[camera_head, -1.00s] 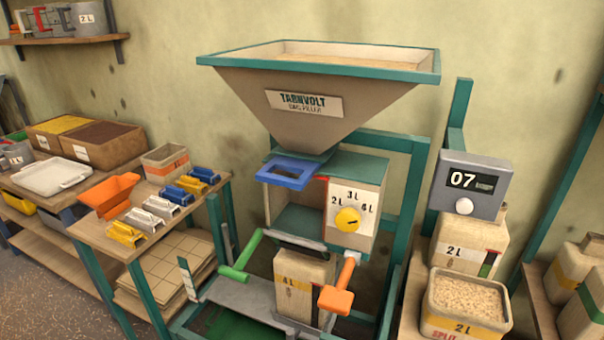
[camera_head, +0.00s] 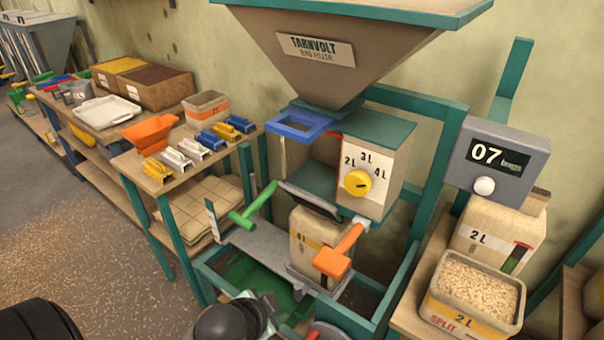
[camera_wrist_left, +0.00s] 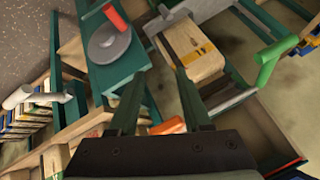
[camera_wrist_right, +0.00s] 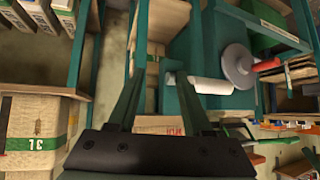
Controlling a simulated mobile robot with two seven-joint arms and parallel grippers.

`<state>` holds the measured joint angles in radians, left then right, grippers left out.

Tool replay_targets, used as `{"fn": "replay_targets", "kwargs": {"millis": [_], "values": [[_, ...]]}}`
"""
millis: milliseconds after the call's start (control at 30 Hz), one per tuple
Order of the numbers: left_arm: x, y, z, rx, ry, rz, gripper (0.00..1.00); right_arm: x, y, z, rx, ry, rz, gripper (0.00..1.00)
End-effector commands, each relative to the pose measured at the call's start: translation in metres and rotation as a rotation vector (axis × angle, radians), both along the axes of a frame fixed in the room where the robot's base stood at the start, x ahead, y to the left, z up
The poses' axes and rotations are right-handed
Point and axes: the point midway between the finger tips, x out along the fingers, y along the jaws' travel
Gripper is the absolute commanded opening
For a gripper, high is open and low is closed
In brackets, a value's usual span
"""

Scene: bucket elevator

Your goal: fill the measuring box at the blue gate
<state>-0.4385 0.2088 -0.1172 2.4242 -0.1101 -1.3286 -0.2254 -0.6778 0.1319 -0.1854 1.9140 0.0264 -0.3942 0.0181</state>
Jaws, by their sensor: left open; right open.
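The measuring box (camera_head: 388,150) stands under the hopper (camera_head: 300,50), with a yellow dial (camera_head: 357,183) marked 2 L, 3 L and 4 L; I cannot tell its exact setting. The blue gate (camera_head: 297,125) sits at the hopper's outlet, above the box. A green-handled lever (camera_head: 252,207) and an orange-handled lever (camera_head: 335,257) are below. A 4 L sack (camera_head: 312,232) stands beneath the box. My left gripper (camera_wrist_left: 158,105) is open and empty, with the sack (camera_wrist_left: 192,55) beyond its fingers. My right gripper (camera_wrist_right: 158,105) is open and empty.
A counter (camera_head: 487,155) reading 07 and a 2 L split-marked tub of grain (camera_head: 470,295) stand at right. A side table at left holds an orange scoop (camera_head: 150,131) and several coloured clips. A grey disc with a red handle (camera_wrist_left: 108,45) is near my left gripper.

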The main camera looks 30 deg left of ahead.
Motion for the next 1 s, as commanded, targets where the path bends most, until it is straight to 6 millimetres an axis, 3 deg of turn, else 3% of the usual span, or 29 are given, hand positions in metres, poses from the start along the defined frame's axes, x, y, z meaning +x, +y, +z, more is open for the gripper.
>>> {"fn": "replay_targets", "kwargs": {"millis": [33,200,300,433,533,667,1000], "values": [[0.022,0.014,0.028,0.106,-0.079,-0.049,0.49,0.0,0.0,-0.002,0.001,0.001,-0.001,0.5],[0.083,0.05,0.128,0.507,-0.337,-0.192,0.49,0.0,0.0,-0.002,0.001,0.0,-0.001,0.5],[0.106,0.062,0.187,0.749,-0.467,-0.246,0.49,0.0,0.0,-0.002,0.001,0.001,-0.001,0.5],[0.119,0.069,0.24,0.973,-0.564,-0.276,0.49,0.0,0.0,-0.002,0.001,0.001,-0.001,0.5],[0.123,0.071,0.257,1.047,-0.59,-0.283,0.49,0.0,0.0,-0.002,0.001,0.001,-0.001,0.5],[0.133,0.075,0.26,1.062,-0.593,-0.285,0.49,0.0,0.0,0.0,0.0,0.001,-0.001,0.5],[0.191,0.094,0.26,1.057,-0.591,-0.283,0.49,0.0,0.0,0.006,0.0,0.001,-0.001,0.5]]}}
